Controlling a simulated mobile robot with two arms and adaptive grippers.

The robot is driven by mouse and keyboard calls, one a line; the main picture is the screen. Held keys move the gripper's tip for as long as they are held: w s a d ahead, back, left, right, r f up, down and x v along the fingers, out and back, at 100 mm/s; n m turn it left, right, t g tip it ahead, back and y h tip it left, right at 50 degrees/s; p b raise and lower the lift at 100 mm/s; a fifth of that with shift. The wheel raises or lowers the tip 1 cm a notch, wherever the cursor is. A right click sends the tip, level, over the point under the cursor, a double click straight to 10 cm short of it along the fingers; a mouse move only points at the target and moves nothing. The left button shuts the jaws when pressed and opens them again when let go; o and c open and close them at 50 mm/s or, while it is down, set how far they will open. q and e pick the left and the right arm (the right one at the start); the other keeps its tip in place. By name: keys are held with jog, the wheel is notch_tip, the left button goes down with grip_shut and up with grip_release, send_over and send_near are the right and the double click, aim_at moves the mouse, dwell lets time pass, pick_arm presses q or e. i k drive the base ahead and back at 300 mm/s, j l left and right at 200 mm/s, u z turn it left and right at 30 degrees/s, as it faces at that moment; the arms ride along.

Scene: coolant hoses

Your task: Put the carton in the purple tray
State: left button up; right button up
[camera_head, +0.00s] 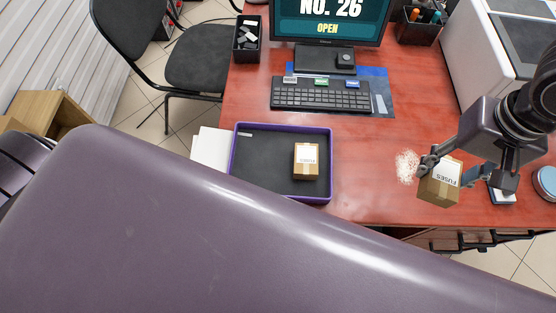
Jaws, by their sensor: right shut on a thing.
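My right gripper (447,172) is at the right and is shut on a small brown carton (436,191) with a white label reading FUSES. The held carton is near the front edge of the red desk; I cannot tell how high it is above it. The purple tray (282,127) has a dark inside and lies on the desk, left of the held carton. A second similar carton (306,163) stands inside the tray, toward its right side. A large arm link of mine covers the lower part of the view. My left gripper does not show.
A keyboard (321,95) on a blue mat and a monitor (331,18) stand behind the tray. A pile of white grains (405,166) lies left of the held carton. White papers (208,150) lie left of the tray.

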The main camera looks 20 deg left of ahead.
aim_at(259, 151)
jog(key=u, duration=1.35)
jog(key=k+l+u, duration=0.1)
jog(key=u, duration=0.3)
jog(key=k+l+u, duration=0.15)
jog(key=l+u, duration=0.15)
jog(key=u, duration=0.15)
jog(key=k+l+u, duration=0.15)
jog(key=u, duration=0.25)
jog(key=k+l, duration=0.2)
